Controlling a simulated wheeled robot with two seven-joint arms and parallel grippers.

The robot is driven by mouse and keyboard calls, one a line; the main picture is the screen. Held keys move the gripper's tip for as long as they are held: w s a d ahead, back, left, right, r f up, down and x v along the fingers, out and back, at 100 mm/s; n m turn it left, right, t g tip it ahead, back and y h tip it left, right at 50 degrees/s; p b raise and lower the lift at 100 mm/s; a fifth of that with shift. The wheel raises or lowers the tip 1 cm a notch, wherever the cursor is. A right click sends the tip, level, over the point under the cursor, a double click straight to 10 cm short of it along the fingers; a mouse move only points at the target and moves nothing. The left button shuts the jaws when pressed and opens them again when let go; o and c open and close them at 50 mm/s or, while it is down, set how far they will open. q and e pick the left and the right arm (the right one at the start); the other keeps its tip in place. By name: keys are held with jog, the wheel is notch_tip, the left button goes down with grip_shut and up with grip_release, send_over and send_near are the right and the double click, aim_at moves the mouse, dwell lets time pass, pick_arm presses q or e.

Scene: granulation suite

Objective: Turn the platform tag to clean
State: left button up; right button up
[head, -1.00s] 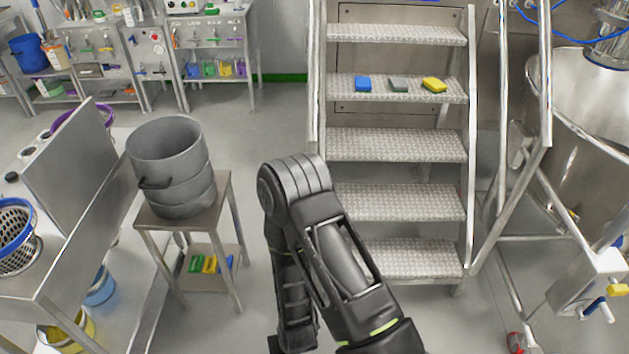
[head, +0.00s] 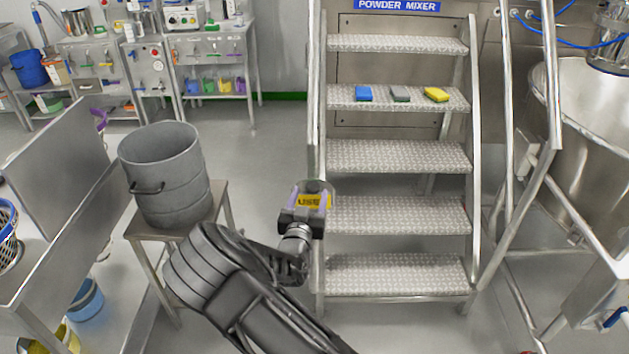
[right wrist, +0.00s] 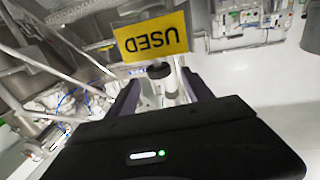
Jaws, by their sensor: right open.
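The platform tag (head: 314,201) is a yellow plate reading USED, at the left side of the steps. In the right wrist view the tag (right wrist: 152,38) shows its lettering upside down, just beyond my fingers. A short pale stem with a dark collar (right wrist: 160,70) shows below the tag, between the fingers. My right gripper (head: 311,194) is at the tag, its fingers apart on either side in the head view. In the right wrist view the gripper (right wrist: 161,84) is open; contact with the stem cannot be told. My left gripper is not in view.
A grey drum (head: 165,175) stands on a small table to the left. A steel vessel (head: 590,130) is at the right. Open floor lies behind the drum.

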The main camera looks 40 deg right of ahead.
jog(key=x, duration=0.7)
jog(key=shift+w+d+p, duration=0.15)
jog(key=shift+d+p, duration=0.15)
jog(key=shift+p, duration=0.15)
jog(key=shift+f, duration=0.1)
grip_shut()
